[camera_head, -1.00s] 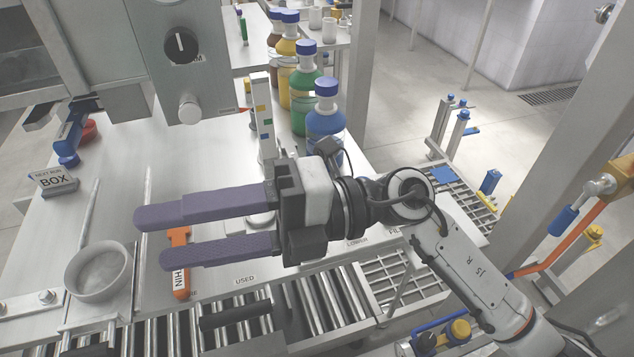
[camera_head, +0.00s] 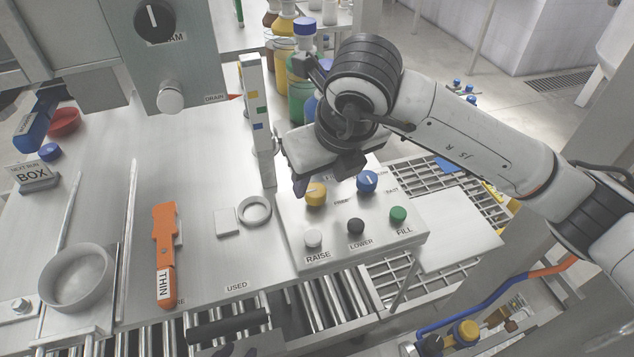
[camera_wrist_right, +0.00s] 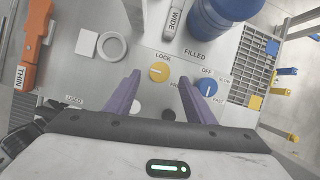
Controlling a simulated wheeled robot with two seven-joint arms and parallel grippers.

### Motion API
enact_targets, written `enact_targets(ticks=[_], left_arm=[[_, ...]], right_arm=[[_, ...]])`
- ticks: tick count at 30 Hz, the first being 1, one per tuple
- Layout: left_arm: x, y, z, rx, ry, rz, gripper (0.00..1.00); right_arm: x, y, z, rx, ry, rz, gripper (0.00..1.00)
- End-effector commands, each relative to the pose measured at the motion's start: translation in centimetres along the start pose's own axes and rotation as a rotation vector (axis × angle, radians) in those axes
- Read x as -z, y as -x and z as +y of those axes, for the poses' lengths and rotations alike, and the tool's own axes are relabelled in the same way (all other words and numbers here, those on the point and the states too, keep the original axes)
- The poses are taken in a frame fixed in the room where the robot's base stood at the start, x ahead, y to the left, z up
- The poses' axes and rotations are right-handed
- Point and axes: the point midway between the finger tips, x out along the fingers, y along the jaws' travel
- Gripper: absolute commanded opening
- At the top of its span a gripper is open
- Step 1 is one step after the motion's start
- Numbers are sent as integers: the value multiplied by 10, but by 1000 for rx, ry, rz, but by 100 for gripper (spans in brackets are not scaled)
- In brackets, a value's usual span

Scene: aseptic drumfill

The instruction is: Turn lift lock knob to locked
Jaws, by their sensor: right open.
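The yellow knob (camera_head: 316,194) sits at the upper left of the sloped control panel (camera_head: 290,232). It also shows in the right wrist view (camera_wrist_right: 159,72), with the label LOCK at its upper left and FREE, partly hidden, at its lower right. Its pointer direction is hard to read. My right gripper (camera_wrist_right: 159,78) is open. Its purple fingers lie on either side of the yellow knob in the wrist view, with nothing held; contact cannot be told. In the head view its hand is over the panel's back edge and the fingers are mostly hidden. My left gripper is not in view.
A blue knob (camera_head: 367,181) is right of the yellow one. White (camera_head: 313,238), black (camera_head: 355,226) and green (camera_head: 398,214) buttons are in front. Bottles (camera_head: 302,75) and an upright marked post (camera_head: 256,115) stand behind. An orange tool (camera_head: 165,250) lies left.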

Motion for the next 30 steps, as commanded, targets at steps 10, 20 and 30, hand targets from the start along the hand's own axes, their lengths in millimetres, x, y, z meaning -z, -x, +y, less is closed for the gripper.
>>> enact_targets(ticks=[10,20,30], left_arm=[[-2,1,-3,5,3,-5,31],[-2,1,-3,6,3,-4,31],[4,0,-3,6,1,6,31]], right_arm=[[0,-39,1,-2,1,-1,49],[0,-41,1,-2,1,-1,42],[0,-41,1,-3,4,-2,8]])
